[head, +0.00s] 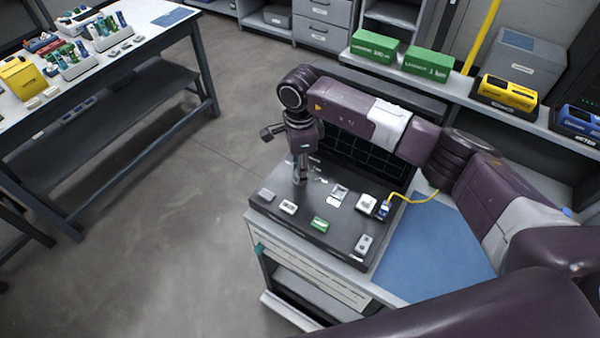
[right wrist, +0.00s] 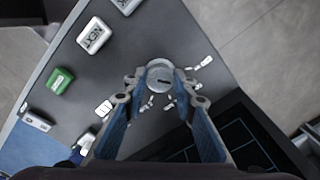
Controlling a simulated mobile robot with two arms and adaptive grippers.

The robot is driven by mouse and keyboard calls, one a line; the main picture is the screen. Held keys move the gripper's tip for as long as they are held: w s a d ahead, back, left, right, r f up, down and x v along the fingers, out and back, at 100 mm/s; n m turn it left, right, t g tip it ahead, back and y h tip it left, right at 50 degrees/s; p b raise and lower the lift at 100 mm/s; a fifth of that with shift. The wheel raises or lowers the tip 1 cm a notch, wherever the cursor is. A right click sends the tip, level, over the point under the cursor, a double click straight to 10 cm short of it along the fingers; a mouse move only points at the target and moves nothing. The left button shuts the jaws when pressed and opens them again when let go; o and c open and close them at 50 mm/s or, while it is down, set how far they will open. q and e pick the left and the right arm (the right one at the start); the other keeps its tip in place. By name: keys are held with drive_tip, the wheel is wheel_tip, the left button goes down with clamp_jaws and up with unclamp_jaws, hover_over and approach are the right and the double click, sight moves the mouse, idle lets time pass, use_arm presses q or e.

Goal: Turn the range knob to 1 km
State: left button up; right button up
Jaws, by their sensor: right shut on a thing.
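The range knob (right wrist: 160,74) is a round silver-grey knob on the dark top panel of the instrument (head: 295,222). In the right wrist view it sits between the tips of my right gripper (right wrist: 160,86), which is shut on it. A short dark mark shows on the knob's top. Small white labels (right wrist: 205,62) stand around the knob, too small to read. In the head view my right gripper (head: 300,165) points down at the panel's far left part, and the knob is mostly hidden by it. My left gripper is not in view.
The panel also carries a green button (head: 319,224), a white NEXT button (right wrist: 94,36) and several other keys. A dark grid screen (head: 350,155) stands behind. A yellow cable (head: 415,197) plugs in at the right. A blue mat (head: 435,250) lies beside the panel.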

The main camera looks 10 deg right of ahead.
drive_tip(key=m+b, duration=0.3)
drive_tip(key=m, duration=0.2)
drive_tip(key=shift+f+m, duration=0.1)
drive_tip(key=shift+m, duration=0.2)
drive_tip(key=m+b, duration=0.2)
drive_tip(key=m, duration=0.3)
drive_tip(key=shift+m, duration=0.3)
drive_tip(key=shift+r, duration=0.2)
drive_tip(key=o, duration=1.2)
drive_tip(key=shift+c, duration=0.2)
wheel_tip(320, 180, up, 12)
